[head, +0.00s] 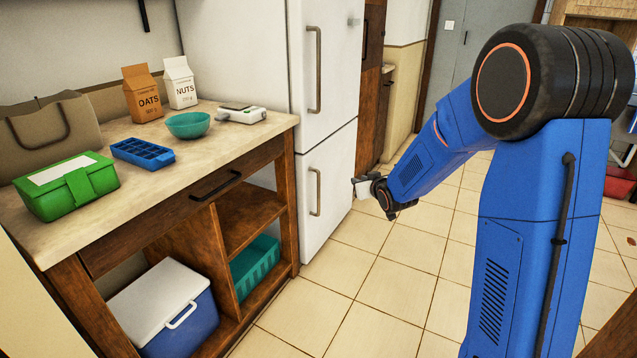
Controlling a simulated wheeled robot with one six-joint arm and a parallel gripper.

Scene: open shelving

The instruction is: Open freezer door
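A tall white fridge-freezer (240,45) stands behind the counter's right end. Its upper door (335,75) and lower door (335,180) both look shut. No label shows which is the freezer. The upper door has a long vertical handle (314,70) on its left side. The lower door has a shorter vertical handle (315,192), also on the left. My gripper (357,188) is at the lower door's right edge in the picture, to the right of its handle and apart from it. Its fingers are small here, and I cannot tell whether they are open.
A wooden counter (235,140) to the left bears a green box (75,195), blue ice tray (142,152), teal bowl (188,125), cartons and a white device (241,114). A cooler (165,300) and teal basket (255,268) sit below. Tiled floor (350,270) before the fridge is clear.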

